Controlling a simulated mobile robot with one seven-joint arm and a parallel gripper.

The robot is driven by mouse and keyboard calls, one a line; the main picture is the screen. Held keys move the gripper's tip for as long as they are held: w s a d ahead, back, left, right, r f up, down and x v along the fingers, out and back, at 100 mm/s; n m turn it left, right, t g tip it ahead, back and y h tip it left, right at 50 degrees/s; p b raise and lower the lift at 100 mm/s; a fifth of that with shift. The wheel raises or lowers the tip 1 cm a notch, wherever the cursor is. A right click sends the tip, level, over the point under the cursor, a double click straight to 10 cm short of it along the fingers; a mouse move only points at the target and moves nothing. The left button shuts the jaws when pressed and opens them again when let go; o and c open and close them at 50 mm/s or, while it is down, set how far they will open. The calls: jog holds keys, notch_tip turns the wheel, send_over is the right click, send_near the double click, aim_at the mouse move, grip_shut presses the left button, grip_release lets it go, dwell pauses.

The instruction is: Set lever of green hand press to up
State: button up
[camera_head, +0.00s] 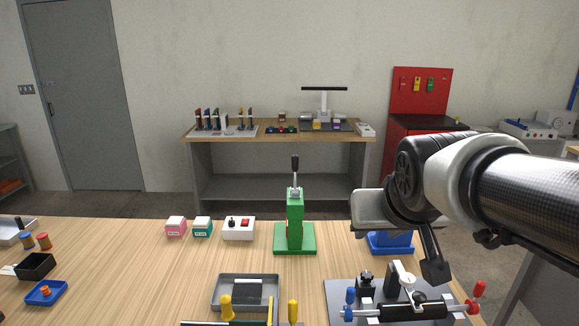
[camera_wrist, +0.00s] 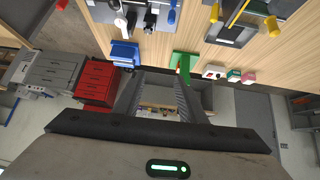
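The green hand press (camera_head: 295,230) stands on the wooden bench near its back edge. Its lever (camera_head: 295,174), a metal rod with a black grip, rises from the top and looks near upright in the head view. The press also shows in the wrist view (camera_wrist: 183,62), where I cannot make out its lever clearly. My gripper is to the right of the press in the head view, apart from it. In the wrist view my gripper (camera_wrist: 158,80) has its two fingers spread, with nothing between them.
A white box with a red switch (camera_head: 239,228) and teal and pink boxes stand left of the press. A blue object (camera_head: 390,243) sits right, partly behind my arm. A grey tray (camera_head: 246,305) and a clamp fixture (camera_head: 400,310) lie in front. Another bench stands behind.

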jog(key=w+t+b, duration=0.3)
jog(key=w, duration=1.4)
jog(key=n+t+y+b, duration=0.3)
jog(key=t+y+b, duration=0.2)
jog(key=t+y, duration=0.1)
send_near(295, 173)
notch_tip(295, 173, up, 4)
jog(key=s, duration=0.1)
jog(key=p+x, duration=0.3)
jog(key=x, duration=1.2)
jog(key=shift+w, duration=0.45)
jog(key=shift+d+f, duration=0.15)
grip_shut()
